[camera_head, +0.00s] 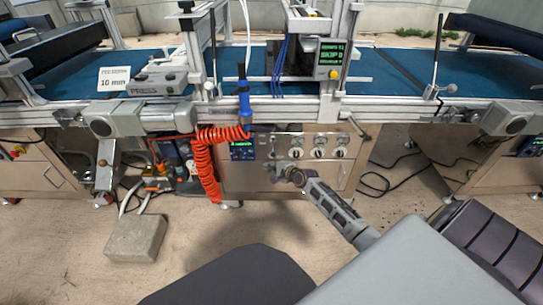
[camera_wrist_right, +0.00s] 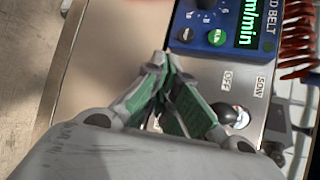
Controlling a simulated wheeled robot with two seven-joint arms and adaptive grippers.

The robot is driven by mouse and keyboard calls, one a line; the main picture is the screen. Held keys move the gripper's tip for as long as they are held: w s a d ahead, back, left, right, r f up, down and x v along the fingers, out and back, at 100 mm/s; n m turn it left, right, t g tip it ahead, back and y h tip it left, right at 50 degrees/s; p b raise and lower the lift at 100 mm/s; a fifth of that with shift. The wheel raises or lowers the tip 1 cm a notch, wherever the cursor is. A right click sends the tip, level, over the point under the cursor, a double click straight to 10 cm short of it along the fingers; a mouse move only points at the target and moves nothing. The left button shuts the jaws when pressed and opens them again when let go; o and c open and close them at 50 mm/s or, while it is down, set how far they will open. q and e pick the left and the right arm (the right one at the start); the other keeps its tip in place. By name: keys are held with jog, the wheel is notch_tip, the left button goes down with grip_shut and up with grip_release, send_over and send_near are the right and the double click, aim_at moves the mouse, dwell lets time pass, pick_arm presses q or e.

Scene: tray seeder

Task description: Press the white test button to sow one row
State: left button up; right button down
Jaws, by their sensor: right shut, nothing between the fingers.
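My right gripper (camera_head: 278,170) is in front of the control panel (camera_head: 235,182) below the seeder bed in the head view. In the right wrist view its green-padded fingers (camera_wrist_right: 166,64) are shut with nothing between them, over the panel's bare metal. I cannot make out a button labelled test in either view. My left gripper is not in view.
An orange coiled hose (camera_head: 207,165) hangs left of the blue unit. Several round dials (camera_head: 319,152) line the panel's upper right. A concrete block (camera_head: 137,238) and cables lie on the floor. The seeder's frame rail (camera_head: 290,112) runs above the panel.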

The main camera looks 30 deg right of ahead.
jog(key=shift+s+a+p, duration=0.35)
jog(key=shift+s+p, duration=0.15)
jog(key=shift+s, duration=0.1)
jog(key=shift+s+a+p, duration=0.35)
jog(key=shift+s+p, duration=0.1)
jog(key=shift+s, duration=0.1)
